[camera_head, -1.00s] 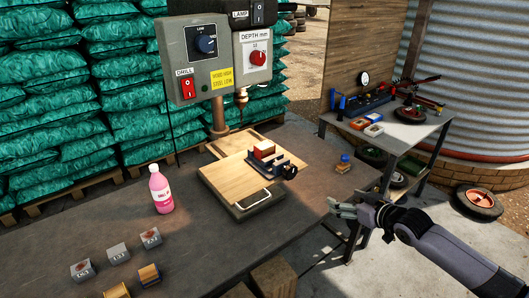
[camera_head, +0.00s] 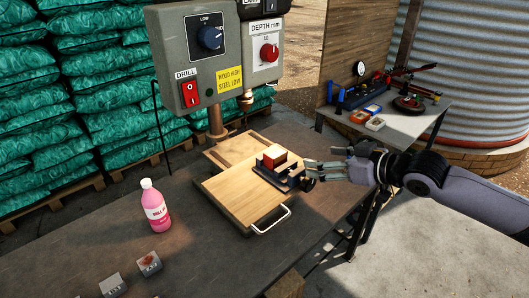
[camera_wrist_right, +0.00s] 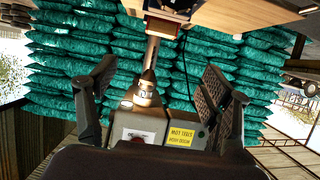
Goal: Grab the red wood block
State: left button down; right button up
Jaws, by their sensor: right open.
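The red wood block (camera_head: 273,155), with a pale wooden face, sits in a small dark vise (camera_head: 283,178) on the drill press's wooden board (camera_head: 240,190). My right gripper (camera_head: 310,171) is open and empty. It comes in from the right, just beside the vise and apart from the block. In the right wrist view, which is upside down, the open fingers (camera_wrist_right: 160,68) stand wide apart with nothing between them. My left gripper is out of view.
The drill press control box (camera_head: 205,60) and its chuck (camera_head: 246,100) stand above and behind the board. A pink bottle (camera_head: 155,207) and grey cubes (camera_head: 148,263) are on the bench to the left. A side table (camera_head: 395,128) with tools stands at the right.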

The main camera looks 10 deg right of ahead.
aim_at(277, 153)
jog(key=p+x, duration=0.1)
jog(key=x, duration=0.4)
jog(key=shift+w+a, duration=0.1)
jog(key=shift+a, duration=0.05)
jog(key=p+x, duration=0.1)
jog(key=x, duration=0.4)
jog(key=shift+p+x, duration=0.4)
jog(key=shift+x, duration=0.35)
jog(key=p+x, duration=0.1)
jog(key=x, duration=0.3)
jog(key=shift+w+f, duration=0.1)
jog(key=shift+w+a+f, duration=0.2)
jog(key=shift+w, duration=0.05)
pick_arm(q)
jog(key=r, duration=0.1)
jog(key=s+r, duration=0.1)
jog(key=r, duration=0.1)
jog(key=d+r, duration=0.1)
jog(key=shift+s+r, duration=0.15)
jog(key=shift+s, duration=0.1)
pick_arm(e)
jog(key=shift+s, duration=0.1)
jog(key=shift+c, duration=0.6)
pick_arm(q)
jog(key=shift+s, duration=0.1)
pick_arm(e)
jog(key=c, duration=1.1)
